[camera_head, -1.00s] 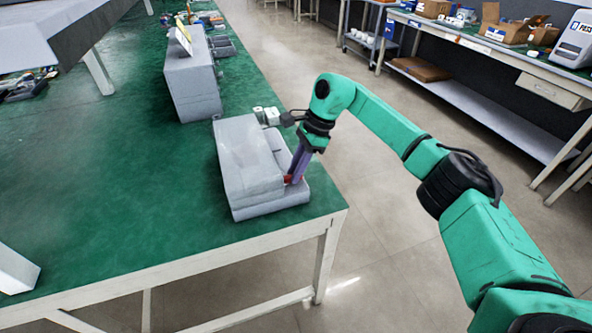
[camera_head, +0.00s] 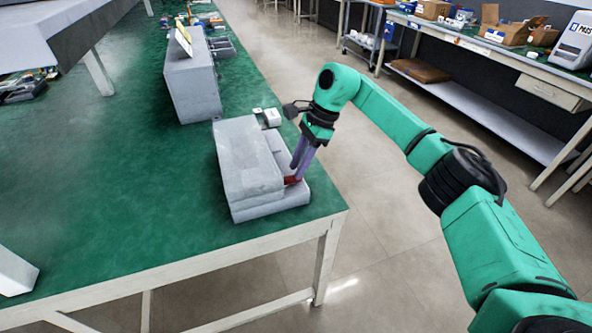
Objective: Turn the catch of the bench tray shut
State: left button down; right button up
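The bench tray (camera_head: 247,165) is a grey, blocky unit on the green bench near its right front corner. A small red part (camera_head: 292,180), which looks like its catch, shows at the tray's right side. My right gripper (camera_head: 297,173) points down over that side, with its two purple fingers at the red part. The fingers look slightly apart, but they partly cover the red part, and I cannot tell whether they grip it. How far the catch is turned is too small to tell. My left gripper is out of view.
A taller grey box (camera_head: 192,88) stands behind the tray. A small whitish piece (camera_head: 272,117) lies by the tray's far end. The bench's right edge runs close by the tray.

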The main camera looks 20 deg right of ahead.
jog(key=v, duration=1.2)
jog(key=shift+r+p, duration=0.3)
